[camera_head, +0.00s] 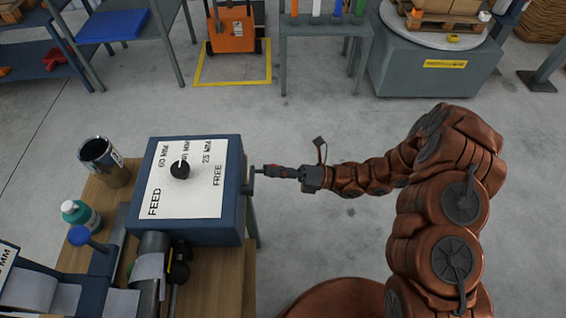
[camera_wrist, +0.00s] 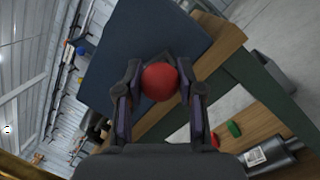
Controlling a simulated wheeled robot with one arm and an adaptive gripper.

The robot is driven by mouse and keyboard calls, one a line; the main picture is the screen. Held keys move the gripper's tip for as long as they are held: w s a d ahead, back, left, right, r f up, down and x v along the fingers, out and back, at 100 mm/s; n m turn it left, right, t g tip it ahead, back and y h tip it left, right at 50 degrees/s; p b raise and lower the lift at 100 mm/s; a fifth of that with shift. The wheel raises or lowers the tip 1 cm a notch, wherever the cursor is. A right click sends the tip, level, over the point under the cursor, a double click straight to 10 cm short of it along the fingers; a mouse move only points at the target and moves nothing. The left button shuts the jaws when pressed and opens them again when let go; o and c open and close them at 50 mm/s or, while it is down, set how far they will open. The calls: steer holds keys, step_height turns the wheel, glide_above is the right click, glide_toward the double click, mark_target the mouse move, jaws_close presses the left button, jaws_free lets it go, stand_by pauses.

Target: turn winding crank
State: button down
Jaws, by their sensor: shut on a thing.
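A blue machine box (camera_head: 190,234) stands on a wooden bench, with a white top plate (camera_head: 200,200) marked FEED, 60 MM, 25 MM and FREE. A black selector knob (camera_head: 180,170) sits on that plate. The winding crank (camera_head: 249,180) is on the box's right side, and its red ball knob (camera_wrist: 160,82) shows large in the wrist view. My gripper (camera_head: 270,171) reaches in from the right. In the wrist view its two fingers (camera_wrist: 160,95) are shut on the red knob, one on each side. The crank's hub is mostly hidden behind the knob.
Green (camera_wrist: 234,129) and red (camera_wrist: 215,140) buttons and a metal muffler (camera_wrist: 275,155) show at lower right in the wrist view.

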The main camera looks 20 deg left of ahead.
steer(key=shift+f+m, duration=0.15)
steer(key=shift+m, duration=0.15)
steer(key=c, duration=0.7)
jaws_free()
steer(key=v, duration=1.2)
steer(key=shift+s, duration=0.1)
